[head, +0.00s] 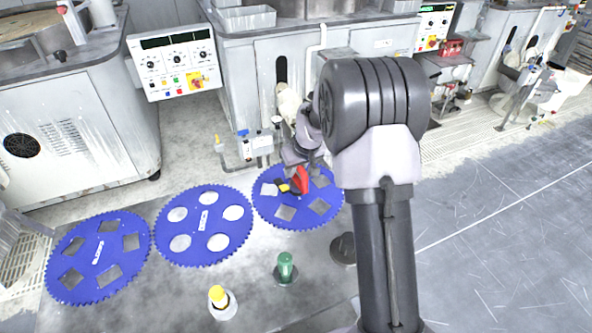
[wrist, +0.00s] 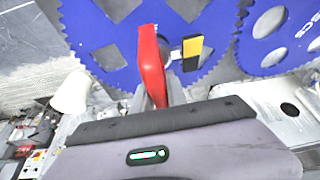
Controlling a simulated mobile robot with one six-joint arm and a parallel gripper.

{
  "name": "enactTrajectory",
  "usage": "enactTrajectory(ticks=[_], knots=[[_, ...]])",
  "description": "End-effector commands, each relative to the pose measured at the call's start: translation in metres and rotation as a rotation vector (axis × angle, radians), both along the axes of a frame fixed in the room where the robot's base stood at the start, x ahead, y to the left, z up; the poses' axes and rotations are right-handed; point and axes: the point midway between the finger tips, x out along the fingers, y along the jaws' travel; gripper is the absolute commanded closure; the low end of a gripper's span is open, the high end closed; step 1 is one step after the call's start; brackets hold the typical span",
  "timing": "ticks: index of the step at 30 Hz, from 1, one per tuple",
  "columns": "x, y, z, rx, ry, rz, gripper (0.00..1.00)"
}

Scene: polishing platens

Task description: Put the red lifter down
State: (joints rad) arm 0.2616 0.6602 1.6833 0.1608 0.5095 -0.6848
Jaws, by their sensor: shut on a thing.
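The red lifter (head: 302,180) is at my gripper (head: 295,172), over the rightmost blue toothed disc (head: 267,208) in the head view. In the wrist view the red lifter (wrist: 151,66) stands out from between the fingers of my gripper (wrist: 152,98), which is shut on it. A yellow and black piece (wrist: 192,47) shows beside it; I cannot tell whether it belongs to the lifter. The lifter's lower end is hidden, so I cannot tell whether it touches the disc.
Two more blue discs, the middle one (head: 204,246) and the left one (head: 97,272), lie on the grey surface. A green-handled lifter (head: 285,265), a yellow-topped lifter (head: 219,297) and a bare dark round pad (head: 343,249) are in front. Machines stand behind.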

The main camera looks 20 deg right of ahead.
Motion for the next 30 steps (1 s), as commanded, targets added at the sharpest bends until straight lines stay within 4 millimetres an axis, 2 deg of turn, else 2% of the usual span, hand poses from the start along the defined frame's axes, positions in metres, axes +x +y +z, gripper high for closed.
enactTrajectory(ticks=[2, 3, 6, 14, 17, 24, 30], knots=[[0.001, 0.000, -0.002, -0.001, -0.003, 0.000, 1.00], [0.000, 0.000, -0.003, 0.000, 0.000, 0.000, 0.78], [0.000, 0.000, -0.002, 0.000, 0.000, 0.000, 0.60], [0.000, 0.000, -0.002, 0.000, 0.000, 0.000, 0.60], [-0.001, 0.000, 0.007, 0.000, -0.001, 0.000, 0.60], [-0.025, -0.002, 0.070, -0.001, -0.004, 0.000, 0.60], [-0.042, -0.003, 0.106, -0.001, -0.001, 0.000, 0.60]])
